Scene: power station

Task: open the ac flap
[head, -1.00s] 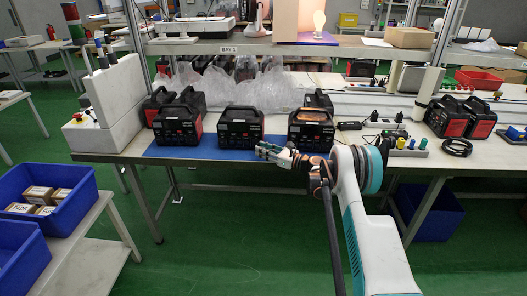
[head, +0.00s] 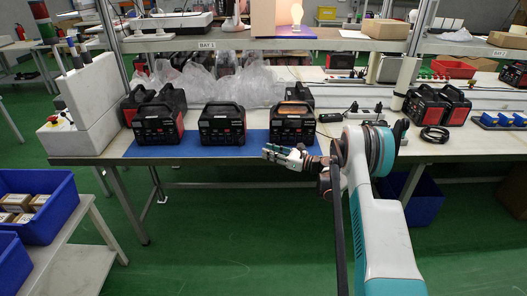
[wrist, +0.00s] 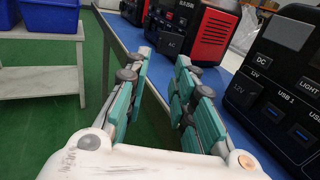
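Three black-and-red power stations stand in a front row on a blue mat (head: 258,138): left (head: 158,124), middle (head: 222,124) and right (head: 292,124). My gripper (head: 266,152) is just in front of the right one, near the bench edge. In the wrist view my gripper (wrist: 165,58) has its two teal-padded fingers apart, with nothing between them. A dark panel marked AC (wrist: 172,44) shows on a unit beyond the fingertips. The nearest unit (wrist: 275,85), right of the fingers, shows DC, 12V and USB panels. Its AC flap is not in the wrist view.
Clear plastic bags (head: 235,85) and more power stations lie behind the row. A white box with a red button (head: 80,130) stands at the left. A charger and cables (head: 365,112) lie to the right. Blue crates (head: 40,205) are at lower left.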

